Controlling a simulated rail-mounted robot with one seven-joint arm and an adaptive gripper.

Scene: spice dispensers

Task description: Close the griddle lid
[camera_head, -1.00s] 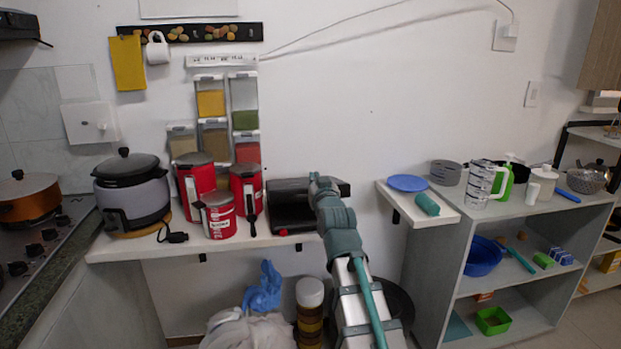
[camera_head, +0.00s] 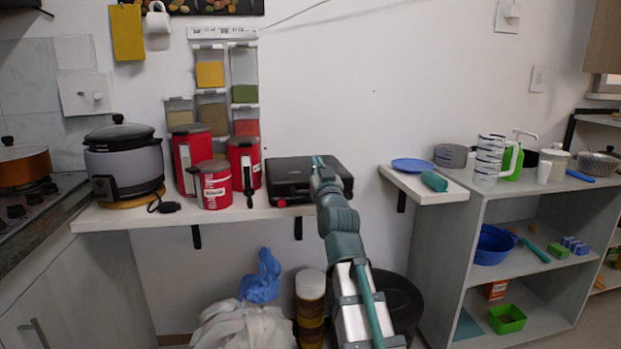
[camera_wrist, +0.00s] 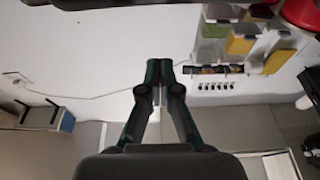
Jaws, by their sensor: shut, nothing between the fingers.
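The black griddle (camera_head: 288,178) sits on the white wall shelf, right of the red canisters. Its lid looks low and nearly flat over the base, but I cannot tell whether it is fully closed. My gripper (camera_head: 317,163) is over the top of the griddle, and my arm hides part of its right side. I cannot tell whether the gripper touches the lid. In the wrist view my gripper (camera_wrist: 159,68) is shut and empty, with its fingertips close together. The griddle cannot be made out clearly there.
Red canisters (camera_head: 215,190) stand just left of the griddle, with a rice cooker (camera_head: 125,170) farther left. Spice dispensers (camera_head: 210,75) hang on the wall above. A side shelf with a blue plate (camera_head: 412,165) is to the right, across a gap.

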